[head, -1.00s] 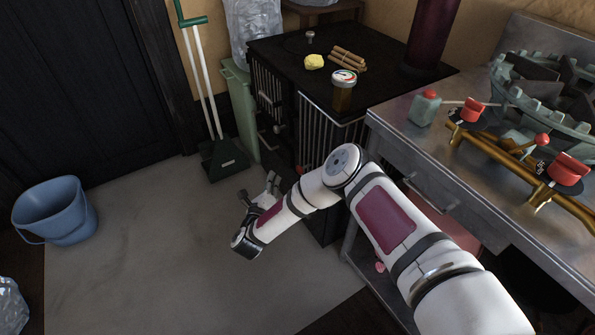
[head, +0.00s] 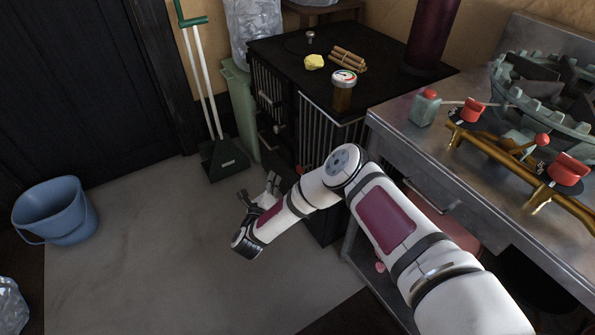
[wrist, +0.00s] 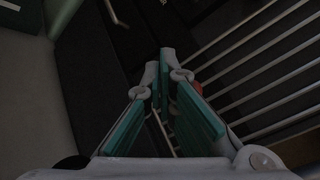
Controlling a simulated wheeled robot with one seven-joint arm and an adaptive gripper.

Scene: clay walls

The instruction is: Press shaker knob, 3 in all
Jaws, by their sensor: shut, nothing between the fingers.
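No part is plainly marked as the shaker knob. A grey-green block with a red top (head: 426,107) stands on the metal bench, near its left corner. A red ball knob (head: 541,139) sits farther right, among brass pipework. A small metal knob (head: 310,37) rises from the black cabinet top. My gripper (head: 271,183) hangs low in front of the cabinet, well below and left of the bench, touching none of these. In the wrist view my gripper (wrist: 167,62) has its fingertips together, empty, near the cabinet's pale bars.
The metal bench (head: 415,150) bears brass pipes with red cups (head: 568,170) and a grey-green toothed ring (head: 545,102). The black cabinet (head: 285,60) holds a gauge-topped jar (head: 343,92), rolls (head: 349,58) and a yellow lump (head: 314,62). A blue bucket (head: 60,215) stands left; floor between is clear.

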